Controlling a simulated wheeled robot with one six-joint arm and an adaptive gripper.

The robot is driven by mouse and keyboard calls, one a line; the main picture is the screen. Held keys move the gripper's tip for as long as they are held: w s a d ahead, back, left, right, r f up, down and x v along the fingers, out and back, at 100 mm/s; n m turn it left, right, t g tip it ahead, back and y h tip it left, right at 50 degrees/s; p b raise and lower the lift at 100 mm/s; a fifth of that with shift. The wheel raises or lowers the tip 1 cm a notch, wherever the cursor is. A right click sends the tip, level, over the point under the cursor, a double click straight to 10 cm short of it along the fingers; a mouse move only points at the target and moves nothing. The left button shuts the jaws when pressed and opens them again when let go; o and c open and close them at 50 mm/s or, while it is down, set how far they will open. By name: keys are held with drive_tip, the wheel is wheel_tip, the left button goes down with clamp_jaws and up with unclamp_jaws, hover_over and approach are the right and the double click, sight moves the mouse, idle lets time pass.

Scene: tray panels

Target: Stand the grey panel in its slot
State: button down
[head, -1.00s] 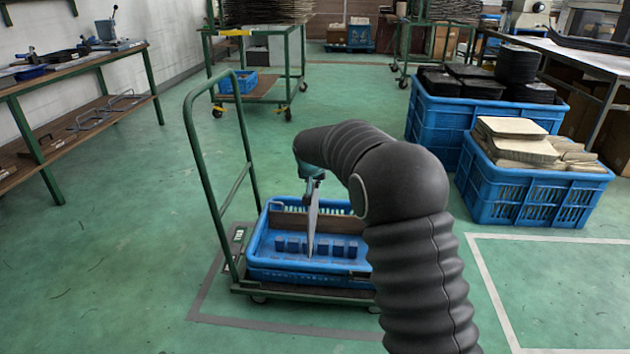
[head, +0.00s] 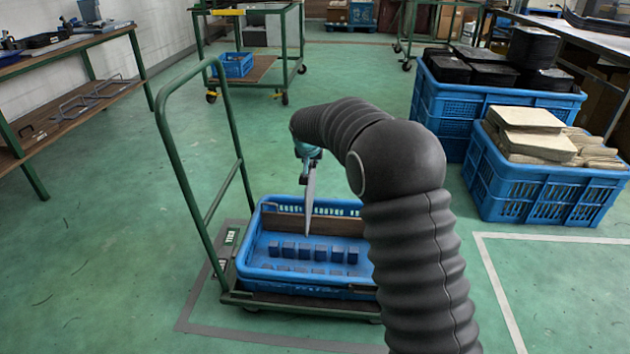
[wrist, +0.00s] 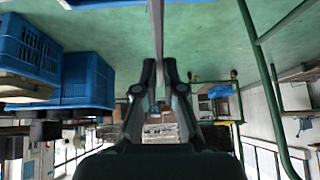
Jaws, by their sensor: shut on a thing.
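The grey panel (head: 310,203) hangs upright and nearly edge-on from my gripper (head: 309,158) in the head view. My gripper is shut on the panel's upper end. In the wrist view the panel (wrist: 158,28) shows as a thin strip between the fingertips (wrist: 160,68). The blue tray (head: 243,262) sits on a green cart below. Rows of small dark blue blocks (head: 305,252) with gaps between them stand on its floor. The panel's lower tip shows just above the far row of blocks, apart from the floor as far as I can tell. My arm hides the tray's right end.
A brown board (head: 285,222) stands along the tray's far side. The cart's green handle (head: 180,165) rises at the left. Blue crates with beige pads (head: 530,135) and black stacks (head: 490,70) stand at the right. The floor left of the cart is clear.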

drive_tip(key=shift+w+f+b, duration=0.45)
drive_tip(key=shift+f, duration=0.05)
drive_tip(key=shift+s+a+f+b, duration=0.15)
drive_tip(key=shift+f+b, duration=0.5)
drive_tip(key=shift+b, duration=0.1)
wheel_tip(320, 180, down, 13)
drive_tip(key=b, duration=1)
drive_tip(key=shift+d+r, duration=0.15)
drive_tip(key=shift+d, duration=0.1)
drive_tip(key=shift+b, duration=0.85)
drive_tip(key=shift+s, duration=0.1)
wheel_tip(320, 180, down, 6)
drive_tip(key=shift+f, duration=0.25)
idle(0.6)
drive_tip(key=shift+f, duration=0.15)
idle(0.4)
